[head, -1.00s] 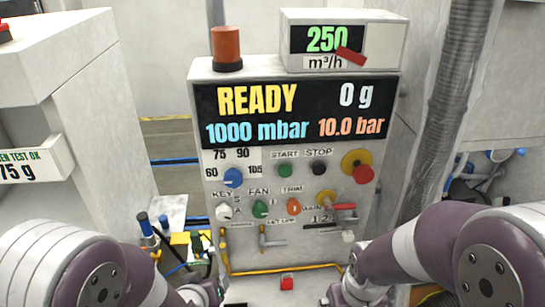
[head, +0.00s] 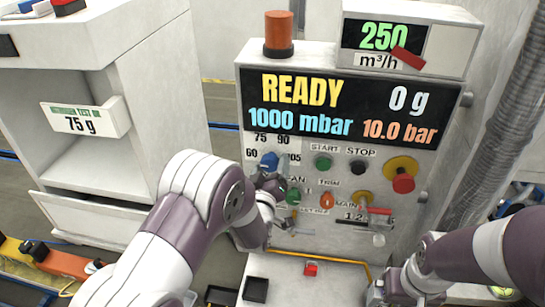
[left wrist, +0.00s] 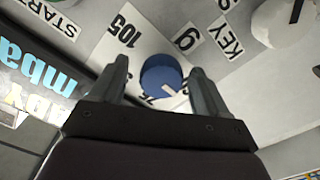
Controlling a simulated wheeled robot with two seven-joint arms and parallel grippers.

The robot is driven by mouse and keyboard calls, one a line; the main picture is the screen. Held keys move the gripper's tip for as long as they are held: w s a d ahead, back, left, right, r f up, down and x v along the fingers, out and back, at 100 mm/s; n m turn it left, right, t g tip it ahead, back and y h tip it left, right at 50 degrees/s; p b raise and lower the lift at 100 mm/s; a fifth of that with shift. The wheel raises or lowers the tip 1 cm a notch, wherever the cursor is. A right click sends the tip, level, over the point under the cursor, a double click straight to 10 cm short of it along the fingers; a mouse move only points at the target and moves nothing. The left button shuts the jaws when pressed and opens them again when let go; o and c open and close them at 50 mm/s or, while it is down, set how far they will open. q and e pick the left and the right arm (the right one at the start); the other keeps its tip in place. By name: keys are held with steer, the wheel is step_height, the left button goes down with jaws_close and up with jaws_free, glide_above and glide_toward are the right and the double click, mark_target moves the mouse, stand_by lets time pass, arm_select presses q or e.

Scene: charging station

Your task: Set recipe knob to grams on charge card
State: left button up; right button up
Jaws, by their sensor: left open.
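The blue recipe knob (head: 269,160) is on the white panel, among the marks 60, 75, 90 and 105. My left gripper (head: 268,180) is at the knob and hides part of it. In the left wrist view the knob (left wrist: 160,74) sits between the two open fingers of my left gripper (left wrist: 158,72), with no clear contact. Its white pointer shows at its lower right there; I cannot tell which mark it meets. The charge card (head: 85,119) at the left reads 75 g. My right gripper (head: 398,288) is low at the right, its fingers unclear.
The display (head: 345,108) reads READY, 0 g, 1000 mbar and 10.0 bar. Near the knob are a green START button (head: 323,162), a black STOP button (head: 358,167), an orange trim knob (head: 327,201) and a red emergency button (head: 403,182). A grey hose (head: 500,130) hangs at the right.

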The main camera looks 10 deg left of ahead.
arm_select(q)
steer(key=shift+w+a+r, duration=0.1)
steer(key=shift+w+a, duration=0.25)
steer(key=shift+w, duration=0.4)
steer(key=shift+w+d, duration=0.15)
steer(key=shift+d, duration=0.1)
steer(key=shift+c, duration=0.3)
steer(key=shift+a, duration=0.1)
steer(key=c, duration=0.9)
steer(key=shift+c, duration=0.2)
